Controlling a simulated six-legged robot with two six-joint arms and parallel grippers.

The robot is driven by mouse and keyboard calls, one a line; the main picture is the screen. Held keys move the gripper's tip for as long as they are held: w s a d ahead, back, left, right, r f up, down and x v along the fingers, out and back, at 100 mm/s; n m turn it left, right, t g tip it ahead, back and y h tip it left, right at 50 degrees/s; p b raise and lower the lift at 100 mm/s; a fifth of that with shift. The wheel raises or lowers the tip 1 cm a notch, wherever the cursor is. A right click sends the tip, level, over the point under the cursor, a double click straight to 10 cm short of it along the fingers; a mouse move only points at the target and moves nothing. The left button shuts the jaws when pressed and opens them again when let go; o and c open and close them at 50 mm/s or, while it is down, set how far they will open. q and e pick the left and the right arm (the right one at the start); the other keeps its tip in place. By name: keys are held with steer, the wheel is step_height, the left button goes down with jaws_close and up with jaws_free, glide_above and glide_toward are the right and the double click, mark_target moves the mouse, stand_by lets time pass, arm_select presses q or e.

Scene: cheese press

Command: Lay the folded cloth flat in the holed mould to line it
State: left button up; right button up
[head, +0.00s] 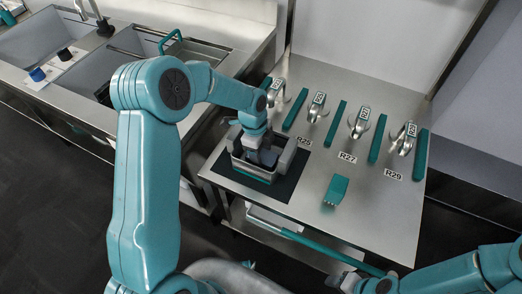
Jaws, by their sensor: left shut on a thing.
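The mould (254,177) is a grey rectangular box with a teal band near its base. It stands on a dark mat at the left of the steel worktop. My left gripper (266,156) points down into the mould's opening and is shut on a blue-grey piece that looks like the folded cloth. The fingers and mould walls hide most of this piece, so I cannot tell how flat it lies. The mould's holes are too small to make out. My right gripper (350,283) is low at the front, beside a teal bar, and its jaw opening is unclear.
The dark mat (281,188) lies under the mould. A small teal block (336,190) lies on the worktop (372,212). Several metal clamps (360,123) and teal bars (378,138) stand in a row behind. A sink (110,65) is at the left. The worktop's front right is clear.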

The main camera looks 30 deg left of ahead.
stand_by(0.3)
arm_select(q)
steer(key=o, duration=1.1)
step_height(320, 180, up, 16)
steer(key=p, duration=1)
steer(key=shift+f+p, duration=0.2)
steer(key=shift+p, duration=0.1)
steer(key=shift+s, duration=0.15)
